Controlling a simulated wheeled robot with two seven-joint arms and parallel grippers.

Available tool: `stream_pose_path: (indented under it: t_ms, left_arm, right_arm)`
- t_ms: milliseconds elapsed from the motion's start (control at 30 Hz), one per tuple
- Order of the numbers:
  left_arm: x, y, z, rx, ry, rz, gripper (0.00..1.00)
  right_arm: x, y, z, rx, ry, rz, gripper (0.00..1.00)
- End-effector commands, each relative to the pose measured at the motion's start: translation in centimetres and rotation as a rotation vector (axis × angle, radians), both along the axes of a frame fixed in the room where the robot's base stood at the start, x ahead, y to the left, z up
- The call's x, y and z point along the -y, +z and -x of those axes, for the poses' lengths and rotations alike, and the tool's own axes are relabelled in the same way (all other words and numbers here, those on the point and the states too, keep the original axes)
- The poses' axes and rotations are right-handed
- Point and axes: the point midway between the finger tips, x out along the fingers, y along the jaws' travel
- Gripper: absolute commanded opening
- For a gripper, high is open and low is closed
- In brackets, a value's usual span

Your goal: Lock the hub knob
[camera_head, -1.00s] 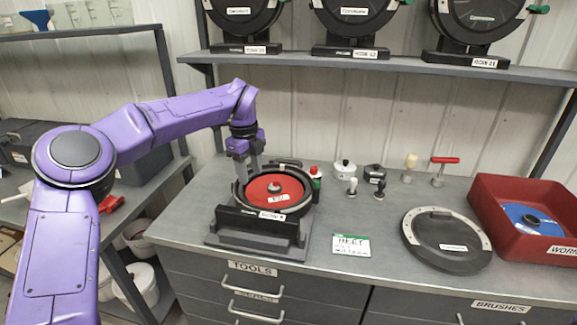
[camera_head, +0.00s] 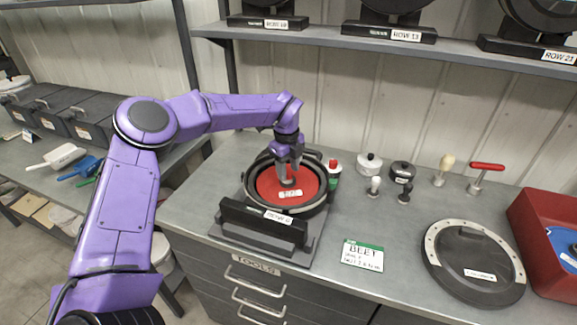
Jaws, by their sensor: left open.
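The seed meter (camera_head: 262,230) stands on the grey bench, its black round housing held in a dark stand. A red seed disc (camera_head: 268,184) with a small white label lies inside the housing. My left gripper (camera_head: 288,180) points down over the middle of the red disc. Its fingers are open and sit at the hub, where they largely hide the hub knob. I cannot tell whether the fingers touch the knob. My right gripper is not in view.
A bottle with a red cap (camera_head: 334,170) stands close behind the meter. A green and white BEET card (camera_head: 362,256), a black round cover (camera_head: 474,264) and a red bin (camera_head: 545,225) lie to the right. Small knobbed tools stand along the back. Bench room is free before the card.

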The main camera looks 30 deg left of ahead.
Motion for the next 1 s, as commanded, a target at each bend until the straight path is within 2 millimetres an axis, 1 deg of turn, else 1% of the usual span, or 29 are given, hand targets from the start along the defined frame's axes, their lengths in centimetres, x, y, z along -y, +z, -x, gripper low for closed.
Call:
stream_pose_path:
  t_ms: [33,133,367,400,467,500,533,800,1000]
  left_arm:
    - [0.00,-0.44,-0.01,-0.002,0.000,0.000,0.47]
    - [-0.04,-1.03,-0.03,0.001,0.001,0.000,0.47]
    - [-0.14,-1.20,0.02,0.001,0.002,0.000,0.47]
    - [-0.15,-1.20,0.03,0.001,0.003,0.000,0.34]
    - [-0.16,-1.20,0.04,0.001,0.003,0.000,0.14]
    - [-0.15,-1.20,0.04,0.001,0.003,0.000,0.01]
    - [-0.15,-1.20,0.04,0.001,0.002,0.000,0.00]
    - [-0.09,-1.26,0.02,0.000,-0.007,0.000,0.00]
    - [-0.12,-1.39,0.07,-0.001,-0.068,0.001,0.00]
  right_arm:
    - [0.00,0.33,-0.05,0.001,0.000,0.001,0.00]
    - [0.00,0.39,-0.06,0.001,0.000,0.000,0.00]
    - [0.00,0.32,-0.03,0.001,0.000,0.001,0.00]
    - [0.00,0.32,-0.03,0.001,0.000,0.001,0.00]
    - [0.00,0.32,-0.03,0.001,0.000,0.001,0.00]
    - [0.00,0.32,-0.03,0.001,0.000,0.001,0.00]
    - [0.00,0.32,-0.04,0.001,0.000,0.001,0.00]
    - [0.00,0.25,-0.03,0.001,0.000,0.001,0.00]
    - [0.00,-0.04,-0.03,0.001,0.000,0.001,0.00]
